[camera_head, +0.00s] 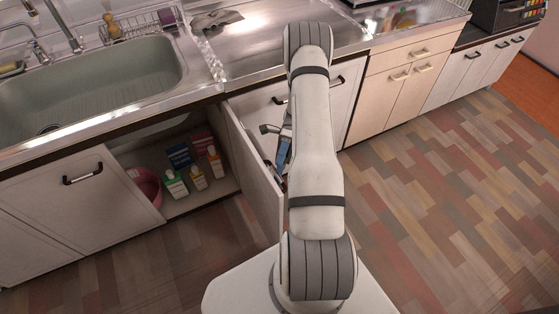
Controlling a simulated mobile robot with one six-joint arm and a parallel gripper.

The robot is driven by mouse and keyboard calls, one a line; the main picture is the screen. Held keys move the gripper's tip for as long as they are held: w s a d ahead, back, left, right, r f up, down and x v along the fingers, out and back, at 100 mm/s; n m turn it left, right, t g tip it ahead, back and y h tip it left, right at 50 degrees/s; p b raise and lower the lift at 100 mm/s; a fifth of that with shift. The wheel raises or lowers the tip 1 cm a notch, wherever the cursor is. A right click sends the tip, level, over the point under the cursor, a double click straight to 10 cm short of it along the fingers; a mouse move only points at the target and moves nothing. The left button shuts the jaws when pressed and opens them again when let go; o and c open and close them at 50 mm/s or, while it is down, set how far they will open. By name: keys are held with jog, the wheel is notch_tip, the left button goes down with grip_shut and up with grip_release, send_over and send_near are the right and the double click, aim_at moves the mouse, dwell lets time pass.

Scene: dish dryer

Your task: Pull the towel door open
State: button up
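A pale cabinet door (247,158) under the counter stands swung open, sticking out into the room to the right of the sink cabinet opening. I see its inner face and top edge; its outer face is mostly hidden. My white arm reaches from the bottom middle up along the right of this door. My gripper (273,150) is beside the door's outer side, partly hidden by the arm. A small bluish piece shows there, and I cannot tell whether it is a towel or a gripper part. The fingers and any contact with a handle are not clear.
The open cabinet holds a pink basin (147,187), bottles (197,178) and boxes (179,156). A closed door with a dark handle (83,173) is at left. The sink (95,85) and counter are above. Wood floor (445,185) at right is clear.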

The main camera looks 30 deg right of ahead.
notch_tip(320, 180, up, 6)
jog(key=w+g+y, duration=0.1)
jog(key=shift+d, duration=0.3)
jog(key=shift+t+h, duration=0.6)
jog(key=shift+t, duration=0.1)
jog(key=f, duration=0.5)
jog(key=shift+s+a, duration=0.3)
jog(key=shift+w+d+f+b, duration=0.2)
jog(key=shift+w+d+b, duration=0.1)
jog(key=shift+w+d, duration=0.15)
jog(key=shift+w+d+f+b, duration=0.2)
jog(key=shift+w+d+b, duration=0.15)
jog(key=shift+d, duration=0.15)
jog(key=shift+f+b+v, duration=0.2)
jog(key=shift+b+v, duration=0.25)
jog(key=shift+v, duration=0.4)
jog(key=shift+f+b+v, duration=0.2)
jog(key=shift+b+v, duration=0.2)
jog(key=shift+v, duration=0.45)
jog(key=shift+c, duration=1.2)
jog(key=shift+w+d+r+p, duration=0.2)
jog(key=shift+p, duration=0.3)
jog(key=shift+c, duration=0.3)
jog(key=shift+p+v, duration=0.6)
jog(key=shift+v, duration=0.25)
jog(key=shift+c, duration=0.3)
jog(key=shift+w+d+f, duration=0.2)
jog(key=shift+d+f, duration=0.05)
jog(key=shift+f, duration=0.05)
jog(key=shift+c, duration=0.3)
